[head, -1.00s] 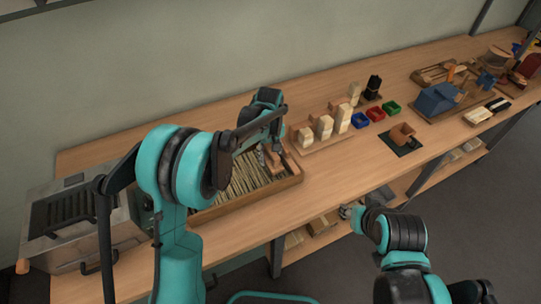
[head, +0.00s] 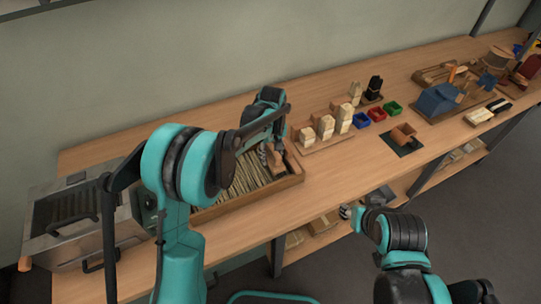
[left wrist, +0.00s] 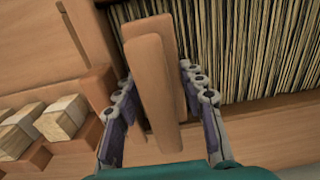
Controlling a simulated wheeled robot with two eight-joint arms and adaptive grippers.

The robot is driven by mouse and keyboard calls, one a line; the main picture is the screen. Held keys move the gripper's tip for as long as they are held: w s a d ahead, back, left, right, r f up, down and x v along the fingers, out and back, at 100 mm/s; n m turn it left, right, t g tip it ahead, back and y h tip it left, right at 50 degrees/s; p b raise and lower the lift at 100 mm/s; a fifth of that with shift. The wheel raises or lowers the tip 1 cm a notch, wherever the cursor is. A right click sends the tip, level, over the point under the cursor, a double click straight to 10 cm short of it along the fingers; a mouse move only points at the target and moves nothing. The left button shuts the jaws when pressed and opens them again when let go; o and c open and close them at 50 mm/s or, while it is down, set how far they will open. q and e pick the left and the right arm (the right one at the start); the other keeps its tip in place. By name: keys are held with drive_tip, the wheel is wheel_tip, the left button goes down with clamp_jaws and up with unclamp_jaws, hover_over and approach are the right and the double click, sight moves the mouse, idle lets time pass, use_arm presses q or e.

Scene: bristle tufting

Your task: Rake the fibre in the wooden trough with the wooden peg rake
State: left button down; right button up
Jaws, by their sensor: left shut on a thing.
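The wooden trough (head: 255,204) stands on the bench left of the middle. Pale fibre (head: 228,186) lies in it in long strands, which also show in the left wrist view (left wrist: 262,45). My left gripper (head: 274,158) is over the trough's right end. In the left wrist view the left gripper's fingers (left wrist: 157,90) lie on both sides of the wooden peg rake (left wrist: 152,70), shut on it. The rake's pegs are hidden, so I cannot tell whether they touch the fibre. My right gripper (head: 350,211) is small, low beyond the bench's front edge; its jaws are unclear.
A grey metal machine (head: 75,215) stands left of the trough. Wooden blocks with pale tufts (head: 325,128) stand on a board to the right, near blue, red and green bins (head: 377,114). A brown box on a dark mat (head: 403,137) is farther right.

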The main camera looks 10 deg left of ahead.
use_arm(q)
drive_tip(key=shift+w+d+r+p, duration=0.2)
drive_tip(key=shift+r+p, duration=0.3)
drive_tip(key=shift+r, duration=0.3)
drive_tip(key=r+p, duration=0.2)
drive_tip(key=r, duration=0.1)
drive_tip(key=r+p, duration=0.1)
drive_tip(key=r, duration=0.1)
drive_tip(key=shift+d+r+p, duration=0.15)
drive_tip(key=shift+d+p, duration=0.1)
drive_tip(key=shift+p, duration=0.1)
wheel_tip(320, 180, up, 2)
drive_tip(key=shift+a+r+p, duration=0.1)
drive_tip(key=shift+a+p, duration=0.05)
drive_tip(key=shift+p, duration=0.55)
drive_tip(key=shift+a, duration=0.1)
